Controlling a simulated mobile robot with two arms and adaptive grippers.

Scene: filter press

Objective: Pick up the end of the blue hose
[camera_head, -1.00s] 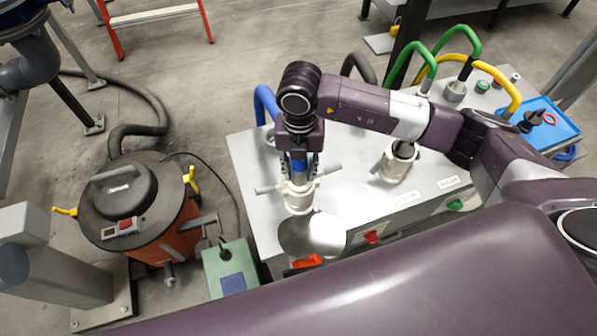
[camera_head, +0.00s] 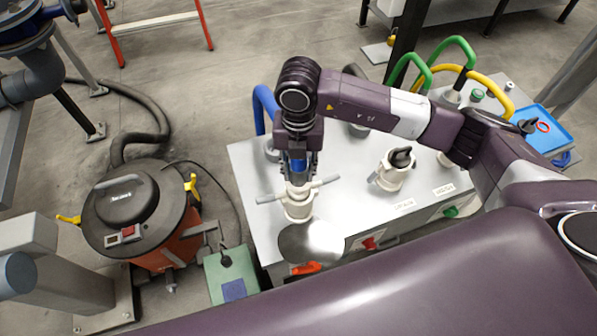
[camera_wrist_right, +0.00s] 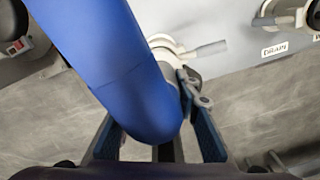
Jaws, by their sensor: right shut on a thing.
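The blue hose (camera_head: 264,104) arches up behind my right arm at the left of the grey metal table. It fills much of the right wrist view (camera_wrist_right: 105,60) and bends down between my finger pads. My right gripper (camera_head: 298,170) points down above a cream coupling (camera_head: 298,203) with side levers and is shut on the hose end. In the right wrist view, my gripper (camera_wrist_right: 165,140) has a pad on each side of the hose. The hose tip is hidden, so I cannot tell whether it is seated in the coupling. My left gripper is not in view.
A second cream coupling (camera_head: 394,170) stands to the right on the table (camera_head: 355,195). Green hoses (camera_head: 458,45) and a yellow hose (camera_head: 500,90) rise at the back right. A round shiny disc (camera_head: 312,241) lies at the front. An orange vacuum (camera_head: 150,215) stands left.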

